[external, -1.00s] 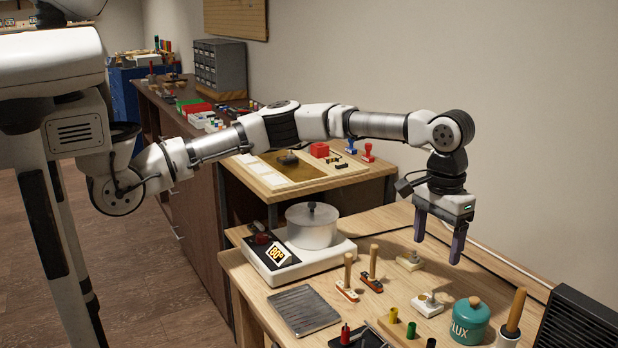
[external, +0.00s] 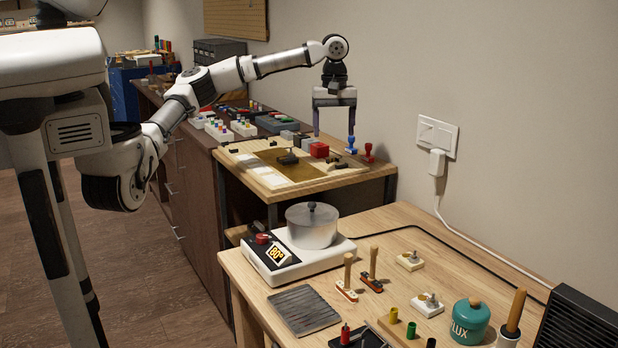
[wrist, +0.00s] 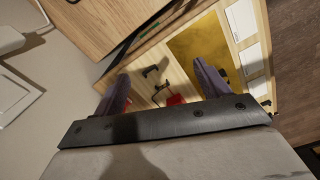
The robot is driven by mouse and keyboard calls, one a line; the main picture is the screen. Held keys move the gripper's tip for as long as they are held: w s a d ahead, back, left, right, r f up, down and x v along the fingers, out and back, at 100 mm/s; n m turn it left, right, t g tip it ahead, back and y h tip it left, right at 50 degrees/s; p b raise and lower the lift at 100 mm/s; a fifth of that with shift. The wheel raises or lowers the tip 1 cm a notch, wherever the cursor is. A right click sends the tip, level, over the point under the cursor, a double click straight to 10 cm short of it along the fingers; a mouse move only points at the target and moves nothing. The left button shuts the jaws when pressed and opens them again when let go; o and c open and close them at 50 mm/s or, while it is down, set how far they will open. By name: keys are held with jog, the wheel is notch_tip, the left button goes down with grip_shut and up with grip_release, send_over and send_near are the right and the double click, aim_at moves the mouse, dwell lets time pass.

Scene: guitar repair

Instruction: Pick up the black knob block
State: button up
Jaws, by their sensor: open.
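My gripper (external: 334,130) is open and empty, pointing down above the board's back right part. In the wrist view my gripper (wrist: 160,75) has a black piece (wrist: 150,71) between its fingers, well below them. The right finger hides part of the mat.
Blue and red stamps (external: 368,152) stand at the board's right edge, close to my gripper in the picture. Grey blocks (external: 301,141) sit beside the red block. A hot plate with a lidded pot (external: 311,230) stands on the nearer wooden desk (external: 400,320).

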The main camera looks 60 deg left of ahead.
jog(key=s+a+r+n, duration=0.1)
jog(key=s+a+n, duration=0.15)
jog(key=a, duration=0.45)
jog(key=s+a+r+n, duration=0.2)
jog(key=s+a, duration=0.1)
jog(key=a, duration=0.4)
send_over(288, 158)
jog(key=f, duration=0.8)
jog(key=shift+w+d+f+p, duration=0.15)
jog(key=shift+d+f+p, duration=0.05)
jog(key=shift+d+p, duration=0.1)
jog(key=shift+a+f+p, duration=0.15)
jog(key=shift+f+p, duration=0.2)
jog(key=shift+f, duration=1.05)
jog(key=shift+a+f+p, duration=0.15)
jog(key=shift+f+p, duration=0.2)
jog(key=shift+f, duration=1.05)
jog(key=c, duration=1.1)
jog(key=shift+o, duration=0.2)
jog(key=shift+r, duration=0.15)
